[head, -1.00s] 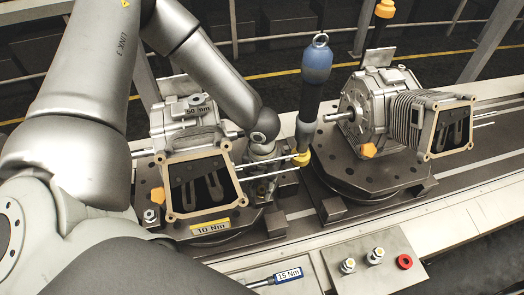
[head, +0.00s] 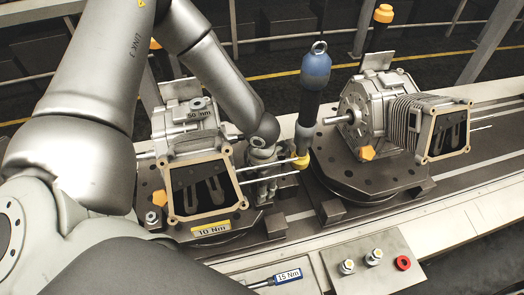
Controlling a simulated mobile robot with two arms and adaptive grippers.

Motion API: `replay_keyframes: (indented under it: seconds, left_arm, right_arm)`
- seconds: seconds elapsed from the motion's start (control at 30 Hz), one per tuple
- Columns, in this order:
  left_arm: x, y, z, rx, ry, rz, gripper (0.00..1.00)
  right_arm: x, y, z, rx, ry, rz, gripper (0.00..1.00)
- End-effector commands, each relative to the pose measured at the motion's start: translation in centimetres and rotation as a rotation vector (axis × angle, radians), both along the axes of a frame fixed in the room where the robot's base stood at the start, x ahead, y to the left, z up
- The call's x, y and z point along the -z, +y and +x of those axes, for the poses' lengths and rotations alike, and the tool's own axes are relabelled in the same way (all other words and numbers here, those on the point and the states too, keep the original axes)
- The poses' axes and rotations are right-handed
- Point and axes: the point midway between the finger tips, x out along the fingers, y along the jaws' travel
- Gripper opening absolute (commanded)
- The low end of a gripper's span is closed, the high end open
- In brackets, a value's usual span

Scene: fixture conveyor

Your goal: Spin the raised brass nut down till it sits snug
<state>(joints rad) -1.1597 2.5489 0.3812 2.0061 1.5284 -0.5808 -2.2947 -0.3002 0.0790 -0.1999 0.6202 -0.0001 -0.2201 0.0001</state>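My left arm reaches in from the left over the near engine housing (head: 185,143). My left gripper (head: 266,180) points down just right of that housing, beside the silver studs that stick out from its open square face. Its fingers are small and partly hidden among the studs and fixture, so I cannot tell if they are open or shut. I cannot make out the raised brass nut; the area around the gripper is crowded. A silver hex fastener (head: 152,217) sits at the fixture plate's left edge. My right gripper is not in view.
A blue and black hanging tool (head: 314,75) with a yellow tip stands close right of the gripper. A second engine housing (head: 370,110) is on the right fixture.

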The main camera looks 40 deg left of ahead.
Motion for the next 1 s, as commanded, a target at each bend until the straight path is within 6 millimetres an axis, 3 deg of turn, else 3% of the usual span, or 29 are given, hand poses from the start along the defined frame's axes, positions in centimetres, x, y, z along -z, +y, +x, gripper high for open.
replay_keyframes:
  seconds: [0.2, 0.6, 0.63, 0.7, 1.0]
  left_arm:
    - [0.05, 0.01, -0.03, 0.162, 0.001, 0.0, 0.0]
    - [0.07, 0.01, -0.04, 0.172, 0.001, 0.0, 0.0]
    - [0.07, 0.01, -0.04, 0.172, 0.001, 0.0, 0.25]
    - [0.07, 0.01, -0.04, 0.171, 0.001, 0.0, 0.34]
    - [0.06, -0.01, -0.01, 0.168, 0.0, 0.0, 0.36]
  right_arm:
    - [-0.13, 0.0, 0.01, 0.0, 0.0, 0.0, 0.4]
    - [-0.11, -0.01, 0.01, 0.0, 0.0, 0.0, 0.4]
    - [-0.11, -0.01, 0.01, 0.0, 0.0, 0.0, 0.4]
    - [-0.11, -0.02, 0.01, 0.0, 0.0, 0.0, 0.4]
    - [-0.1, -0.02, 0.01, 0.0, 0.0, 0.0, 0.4]
